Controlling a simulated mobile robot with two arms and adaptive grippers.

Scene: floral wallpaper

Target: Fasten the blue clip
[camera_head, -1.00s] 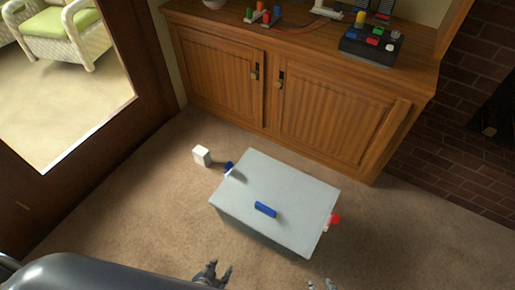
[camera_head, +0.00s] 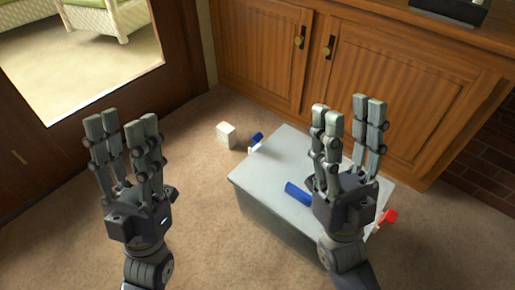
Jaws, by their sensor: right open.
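A light grey box (camera_head: 268,171) with a flat lid stands on the carpet. A small blue clip (camera_head: 257,138) with a pale base sits at its far left end and appears swung outward from the box. A blue bar (camera_head: 298,193), like a handle, lies on the lid, partly hidden by my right gripper. A red clip (camera_head: 390,216) sticks out at the right end. My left gripper (camera_head: 122,125) is open and empty, left of the box. My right gripper (camera_head: 347,110) is open and empty, in front of the box's right part in this view.
A small white block (camera_head: 226,136) stands on the floor left of the blue clip. A wooden cabinet (camera_head: 262,55) stands close behind the box. A glass door (camera_head: 75,75) is at the left and a brick wall at the right. Carpet is clear left of the box.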

